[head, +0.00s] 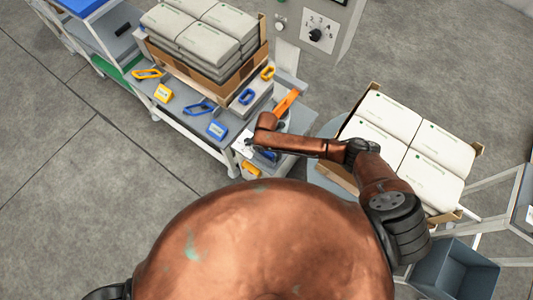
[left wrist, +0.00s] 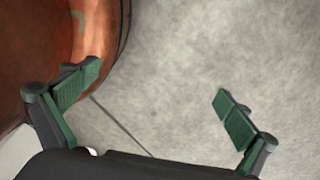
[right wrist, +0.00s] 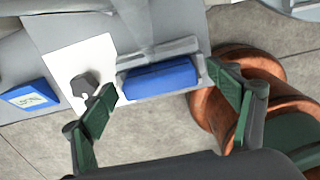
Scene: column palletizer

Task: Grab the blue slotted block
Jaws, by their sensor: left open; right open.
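A blue block (right wrist: 160,78) lies in a grey holder at the table edge in the right wrist view. It is partly hidden by my arm in the head view (head: 267,155). I cannot make out its slot. My right gripper (right wrist: 160,82) is open and empty, its fingers spread to either side of the block in the picture; I cannot tell whether they touch it. My left gripper (left wrist: 157,82) is open and empty over bare floor.
A blue labelled item (head: 217,130) lies left of the block, with yellow and blue handled tools around it. A carton of white bags (head: 205,35) stands behind on the table. Another bag-filled carton (head: 350,180) is at right, near my right arm. A blue-grey bin (head: 455,272) stands at lower right.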

